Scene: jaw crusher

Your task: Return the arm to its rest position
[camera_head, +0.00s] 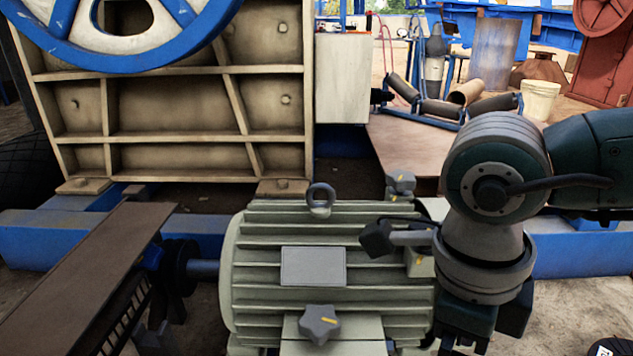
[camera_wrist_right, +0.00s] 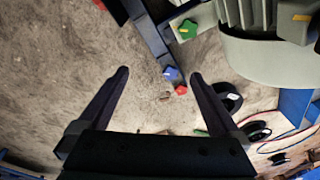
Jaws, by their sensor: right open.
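My right arm comes in from the right in the head view and bends down beside the right end of a ribbed grey-green motor (camera_head: 290,240). My right gripper (camera_wrist_right: 160,76) is open and empty in the wrist view, its two dark fingers spread above sandy ground. In the head view only the dark gripper body shows low at the right; its fingertips cannot be made out there. The motor's ribbed housing (camera_wrist_right: 238,12) also shows at the top right of the wrist view. My left gripper is not in view.
A grey star knob (camera_head: 319,323) is on the motor's near side. A blue beam (camera_head: 580,248) runs behind my arm.

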